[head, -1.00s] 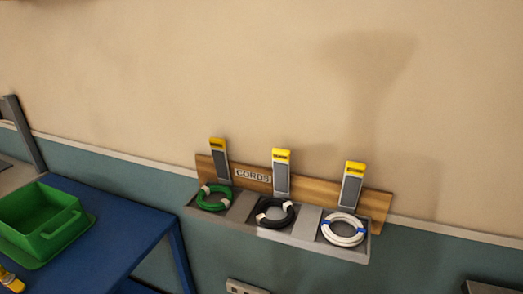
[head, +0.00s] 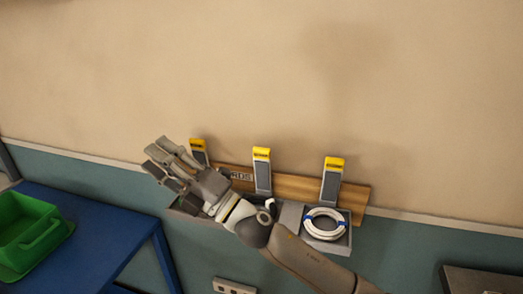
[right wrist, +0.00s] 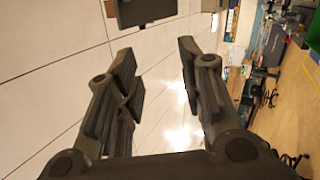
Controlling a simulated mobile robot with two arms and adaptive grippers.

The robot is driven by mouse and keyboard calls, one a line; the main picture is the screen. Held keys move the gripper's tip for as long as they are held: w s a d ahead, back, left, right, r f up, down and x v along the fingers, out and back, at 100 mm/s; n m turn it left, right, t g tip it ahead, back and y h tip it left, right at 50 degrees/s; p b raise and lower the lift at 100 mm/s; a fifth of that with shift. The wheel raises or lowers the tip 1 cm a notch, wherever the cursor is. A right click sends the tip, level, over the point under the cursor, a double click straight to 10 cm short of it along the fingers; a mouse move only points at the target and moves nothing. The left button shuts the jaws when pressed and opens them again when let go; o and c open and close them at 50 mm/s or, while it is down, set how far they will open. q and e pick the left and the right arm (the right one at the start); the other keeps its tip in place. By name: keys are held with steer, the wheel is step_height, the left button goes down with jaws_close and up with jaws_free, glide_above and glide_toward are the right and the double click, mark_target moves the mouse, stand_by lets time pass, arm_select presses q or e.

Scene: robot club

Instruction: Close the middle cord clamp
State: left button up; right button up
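The middle cord clamp (head: 263,172), a grey lever with a yellow tip, stands upright against a wooden board (head: 300,187) on the wall. The left clamp (head: 198,148) and the right clamp (head: 332,180) also stand up. My right gripper (head: 160,154) reaches across in front of the left part of the rack, to the left of the middle clamp and apart from it. It is open and empty; its spread fingers also show in the right wrist view (right wrist: 160,85). My arm hides the green cord and most of the black cord. My left gripper is out of view.
A white cord coil (head: 306,225) lies in the right compartment of the grey tray (head: 291,214). A blue table (head: 95,230) with a green bin (head: 28,232) stands at the left. A wall socket (head: 234,286) is below the rack. The wall above is clear.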

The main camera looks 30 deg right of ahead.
steer(key=a+r+n+g+y, duration=0.4)
steer(key=n+g, duration=0.3)
steer(key=n, duration=0.4)
steer(key=n+g+h, duration=0.7)
steer(key=g+h, duration=0.1)
steer(key=h, duration=0.8)
glide_toward(262, 149)
steer(key=p+x, duration=0.2)
steer(key=x, duration=0.8)
steer(key=shift+w+f, duration=0.15)
steer(key=shift+f, duration=0.1)
steer(key=shift+c, duration=0.2)
jaws_close()
